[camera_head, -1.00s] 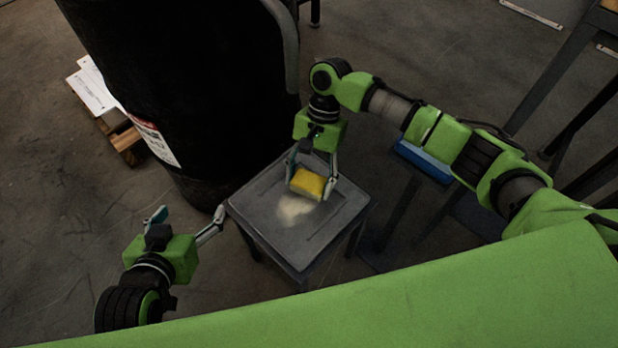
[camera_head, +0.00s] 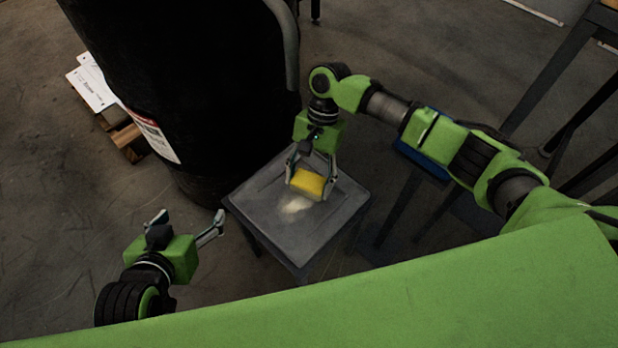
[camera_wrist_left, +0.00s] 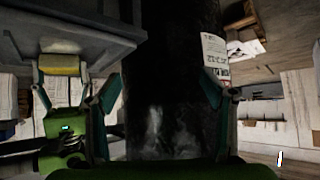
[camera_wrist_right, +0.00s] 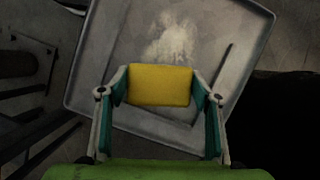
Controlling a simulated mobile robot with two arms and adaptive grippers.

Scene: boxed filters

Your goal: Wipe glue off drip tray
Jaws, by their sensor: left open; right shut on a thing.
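The grey drip tray (camera_head: 325,222) lies on top of a small stand, and it also shows in the right wrist view (camera_wrist_right: 110,45). A pale glue smear (camera_head: 296,204) is on the tray's surface; in the right wrist view it is a whitish patch (camera_wrist_right: 172,40). My right gripper (camera_head: 309,184) is shut on a yellow sponge (camera_wrist_right: 160,85), at the tray's surface beside the smear; I cannot tell whether the sponge touches the tray. My left gripper (camera_head: 189,222) is open and empty, off to the left of the tray.
A large black drum (camera_head: 190,80) stands behind and left of the tray. A wooden pallet (camera_head: 128,140) with white packages (camera_head: 92,85) is at the far left. A blue object (camera_head: 425,160) lies beyond my right arm. Floor at the left is open.

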